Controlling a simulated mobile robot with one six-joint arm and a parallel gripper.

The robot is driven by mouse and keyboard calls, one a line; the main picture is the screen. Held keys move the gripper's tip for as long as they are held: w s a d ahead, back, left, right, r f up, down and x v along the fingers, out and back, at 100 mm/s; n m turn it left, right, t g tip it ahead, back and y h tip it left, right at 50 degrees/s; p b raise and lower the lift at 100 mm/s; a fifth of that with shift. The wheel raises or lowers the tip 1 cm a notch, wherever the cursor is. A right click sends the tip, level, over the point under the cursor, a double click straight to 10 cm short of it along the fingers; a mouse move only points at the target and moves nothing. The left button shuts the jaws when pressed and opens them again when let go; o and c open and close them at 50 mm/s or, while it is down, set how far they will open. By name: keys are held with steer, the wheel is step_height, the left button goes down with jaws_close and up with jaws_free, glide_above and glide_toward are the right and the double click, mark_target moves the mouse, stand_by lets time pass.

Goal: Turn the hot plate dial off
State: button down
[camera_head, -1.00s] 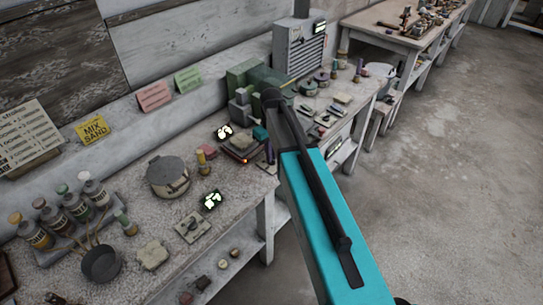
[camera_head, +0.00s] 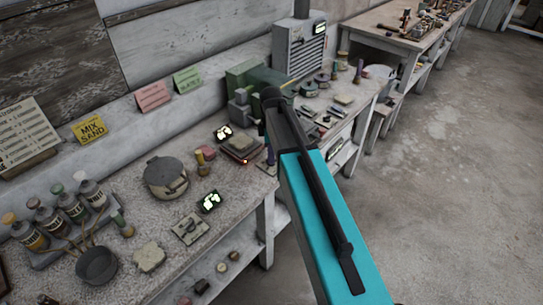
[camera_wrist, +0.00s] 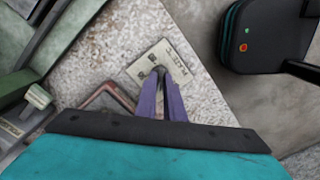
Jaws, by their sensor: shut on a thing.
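The hot plate (camera_head: 240,147) sits on the bench near its front edge, with a small orange light glowing at its front. In the wrist view a pale label plate (camera_wrist: 175,58) with printed letters lies under my fingertips. The reddish-brown frame edge of what looks like the hot plate (camera_wrist: 103,94) shows to its left. My gripper (camera_wrist: 159,76) has two purple fingers pointing down at the label plate. They are shut on a small dark dial, which they mostly hide; its setting cannot be read. In the head view my gripper (camera_head: 270,156) is just right of the hot plate, partly behind my arm.
Green machines (camera_head: 255,85) stand behind the hot plate. Open floor (camera_head: 440,160) lies to the right.

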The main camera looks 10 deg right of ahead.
steer(key=n, duration=0.6)
steer(key=shift+b, duration=0.35)
steer(key=n, duration=0.6)
steer(key=shift+n, duration=0.3)
steer(key=c, duration=1.9)
jaws_free()
steer(key=shift+o, duration=0.2)
steer(key=shift+r+b, duration=0.2)
steer(key=shift+b, duration=0.1)
step_height(320, 180, up, 13)
steer(key=b, duration=0.3)
steer(key=shift+r, duration=0.2)
steer(key=shift+s, duration=0.15)
